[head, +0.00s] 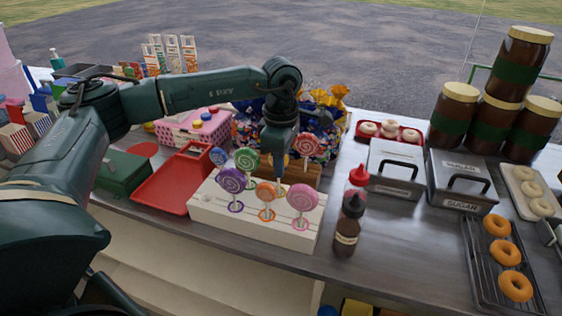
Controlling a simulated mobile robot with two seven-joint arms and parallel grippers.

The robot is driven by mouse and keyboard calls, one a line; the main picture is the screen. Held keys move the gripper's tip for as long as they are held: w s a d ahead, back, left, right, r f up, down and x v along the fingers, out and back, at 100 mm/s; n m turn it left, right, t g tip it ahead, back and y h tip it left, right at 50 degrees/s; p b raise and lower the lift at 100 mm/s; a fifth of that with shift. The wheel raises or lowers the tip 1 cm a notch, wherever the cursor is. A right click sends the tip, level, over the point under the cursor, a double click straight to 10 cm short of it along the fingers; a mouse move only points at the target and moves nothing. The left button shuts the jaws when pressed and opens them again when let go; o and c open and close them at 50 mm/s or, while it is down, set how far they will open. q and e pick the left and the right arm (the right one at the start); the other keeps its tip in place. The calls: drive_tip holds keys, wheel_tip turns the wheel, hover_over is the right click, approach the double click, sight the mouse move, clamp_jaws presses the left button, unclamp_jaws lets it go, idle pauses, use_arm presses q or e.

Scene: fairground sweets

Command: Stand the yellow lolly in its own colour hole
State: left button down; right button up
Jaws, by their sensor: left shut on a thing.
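The white lolly stand (262,235) is on the counter, with coloured rings around its holes. A purple lolly (231,180), an orange lolly (265,192) and a pink lolly (302,197) stand along its front. Green (246,160), blue (218,156) and red-orange (305,145) lollies show behind them. My left gripper (281,175) points down over the back of the stand, between the green and red-orange lollies. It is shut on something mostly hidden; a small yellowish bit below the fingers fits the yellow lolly. The yellow lolly's disc and its hole are not clearly visible. My right gripper is out of view.
A red tray (170,187) lies left of the stand. Sauce bottles (348,226) stand close on its right. A bin of wrapped sweets (243,128) is behind it. Metal sugar boxes (396,171), jars (452,113) and a doughnut rack (480,262) fill the right side.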

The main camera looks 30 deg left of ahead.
use_arm(q)
wheel_tip(320, 180, down, 2)
drive_tip(key=shift+f+b, duration=0.2)
drive_tip(key=shift+b, duration=0.55)
drive_tip(key=c, duration=0.8)
unclamp_jaws()
drive_tip(key=shift+o, duration=0.2)
